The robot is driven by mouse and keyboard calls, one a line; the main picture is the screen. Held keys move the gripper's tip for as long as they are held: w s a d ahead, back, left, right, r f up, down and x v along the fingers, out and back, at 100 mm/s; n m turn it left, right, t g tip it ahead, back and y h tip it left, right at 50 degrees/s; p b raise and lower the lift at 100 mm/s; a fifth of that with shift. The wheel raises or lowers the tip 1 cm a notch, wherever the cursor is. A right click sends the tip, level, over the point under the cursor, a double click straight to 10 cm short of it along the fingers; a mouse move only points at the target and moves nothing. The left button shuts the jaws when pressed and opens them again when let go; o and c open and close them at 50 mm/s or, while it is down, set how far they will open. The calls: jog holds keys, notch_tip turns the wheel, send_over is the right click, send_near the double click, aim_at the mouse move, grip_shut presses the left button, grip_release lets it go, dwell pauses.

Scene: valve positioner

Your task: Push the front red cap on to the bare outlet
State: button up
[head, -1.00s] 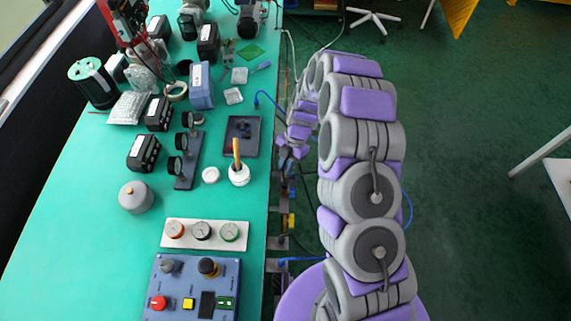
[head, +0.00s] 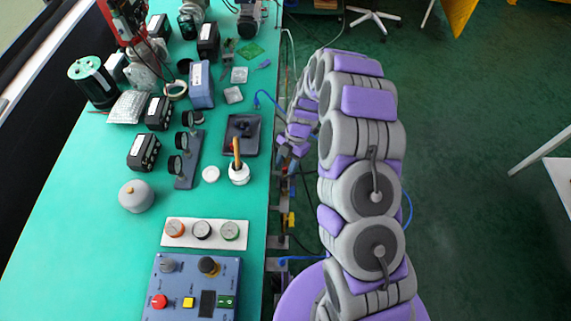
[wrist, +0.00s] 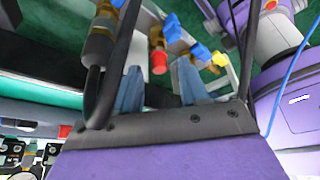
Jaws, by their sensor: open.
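In the wrist view a red cap (wrist: 159,63) sits at the near end of a brass-coloured fitting (wrist: 156,37). It shows between the tips of my gripper (wrist: 160,72), whose two blue-grey fingers are apart. I cannot tell how far beyond the tips the cap is, and I see no contact. Several blue parts (wrist: 200,50) stand along the same row to the right. I cannot single out the bare outlet. In the head view my gripper is small and hangs beside the table's right edge; its fingertips are hard to make out.
In the wrist view a dark cable (wrist: 110,65) crosses at left.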

jog(key=p+v, duration=0.3)
jog(key=v, duration=1.3)
jog(key=shift+r, duration=0.3)
jog(key=s+d+r+m+h, duration=0.1)
jog(key=s+d+r+m, duration=0.2)
jog(key=s+r+m, duration=1.1)
jog(key=s+d+r+m, duration=0.1)
jog(key=s+m, duration=0.3)
jog(key=s, duration=0.4)
jog(key=s+d+r+m+t+h, duration=0.1)
jog(key=s+d+r+m, duration=0.1)
jog(key=s+m, duration=0.3)
jog(key=s+d+r+m+h, duration=0.1)
jog(key=s+d+m, duration=0.2)
jog(key=s, duration=0.7)
jog(key=shift+s+d+r+m+t, duration=0.3)
jog(key=shift+m+t, duration=0.1)
jog(key=shift+m, duration=0.7)
